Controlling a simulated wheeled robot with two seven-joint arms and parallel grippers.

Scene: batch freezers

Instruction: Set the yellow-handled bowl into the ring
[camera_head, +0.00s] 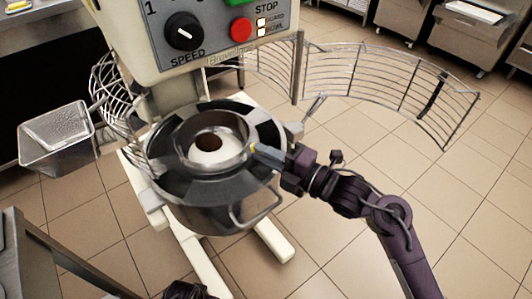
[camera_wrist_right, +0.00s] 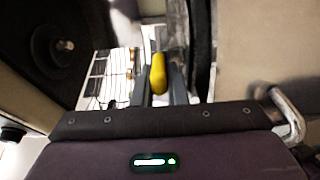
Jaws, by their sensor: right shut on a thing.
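The metal bowl (camera_head: 185,154) is at the centre of the dark ring (camera_head: 170,184) on the mixer in the head view. It looks level over the ring's opening; I cannot tell whether it rests fully on it. My right gripper (camera_head: 258,151) comes in from the right and is shut on the bowl's yellow handle. The handle (camera_wrist_right: 158,74) shows between the fingers in the right wrist view (camera_wrist_right: 158,88). The fingers and wrist hide part of the bowl's right side. The left gripper's fingers are not visible; only a dark part of mine shows at the bottom edge.
A large metal pot (camera_head: 225,216) with a side handle is under the ring. The mixer head (camera_head: 215,65) overhangs behind. A wire guard (camera_head: 375,80) swings out at the right, and a metal tray (camera_head: 50,155) sticks out at the left. Tiled floor is free at the right.

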